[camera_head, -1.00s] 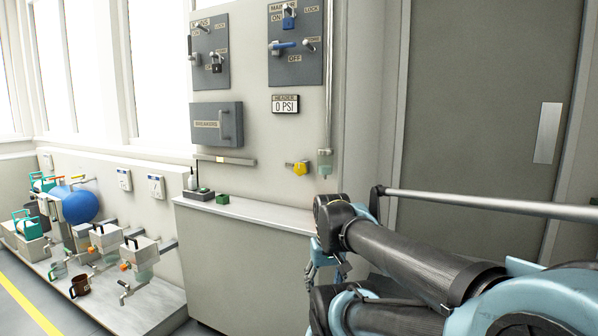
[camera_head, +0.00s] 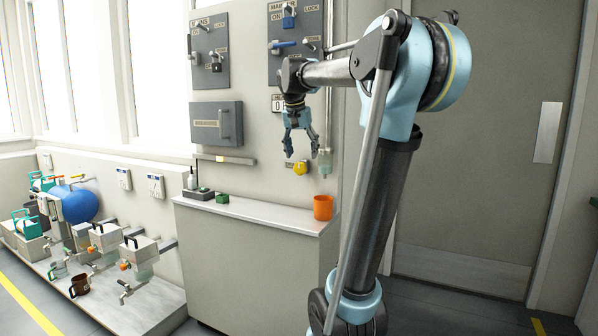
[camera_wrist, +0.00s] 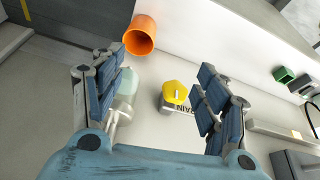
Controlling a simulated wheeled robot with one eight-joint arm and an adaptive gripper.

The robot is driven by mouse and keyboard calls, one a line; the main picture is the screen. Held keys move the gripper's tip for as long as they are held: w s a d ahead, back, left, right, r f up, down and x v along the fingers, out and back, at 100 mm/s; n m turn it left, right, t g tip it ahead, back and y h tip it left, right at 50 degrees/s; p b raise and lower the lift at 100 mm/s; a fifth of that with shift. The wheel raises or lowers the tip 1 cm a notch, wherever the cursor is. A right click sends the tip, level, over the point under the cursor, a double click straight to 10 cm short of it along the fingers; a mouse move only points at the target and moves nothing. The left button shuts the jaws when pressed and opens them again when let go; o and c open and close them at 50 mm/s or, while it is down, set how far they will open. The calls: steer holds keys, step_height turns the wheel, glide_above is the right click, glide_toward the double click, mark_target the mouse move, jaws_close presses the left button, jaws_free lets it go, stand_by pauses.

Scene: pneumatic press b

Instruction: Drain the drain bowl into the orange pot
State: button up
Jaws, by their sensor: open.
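The orange pot (camera_head: 323,207) stands upright at the right end of the cabinet's top; the wrist view shows its open mouth (camera_wrist: 140,38). A translucent greenish bowl (camera_head: 325,168), seemingly the drain bowl, is on the wall above the pot. In the wrist view the bowl (camera_wrist: 127,84) is partly covered by the left finger. A yellow knob (camera_head: 299,168) is left of it, by a partly readable drain label (camera_wrist: 184,108). My gripper (camera_head: 302,154) points down in front of the wall, open and empty. The knob (camera_wrist: 175,93) shows between its fingers, apart from them.
The cabinet top (camera_head: 262,212) is clear between the pot and a green block (camera_head: 222,198). A dark tray (camera_head: 200,193) with a bottle is at its left end. The breaker box (camera_head: 217,123) and lockout panels (camera_head: 296,40) are on the wall.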

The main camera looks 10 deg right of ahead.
mark_target(300, 175)
steer(key=w+a+r+m, duration=0.2)
steer(key=w+r, duration=0.4)
steer(key=w, duration=0.3)
steer(key=shift+h, duration=0.3)
steer(key=x, duration=1.7)
steer(key=shift+w, duration=0.3)
steer(key=shift+r, duration=0.1)
steer(key=c, duration=1)
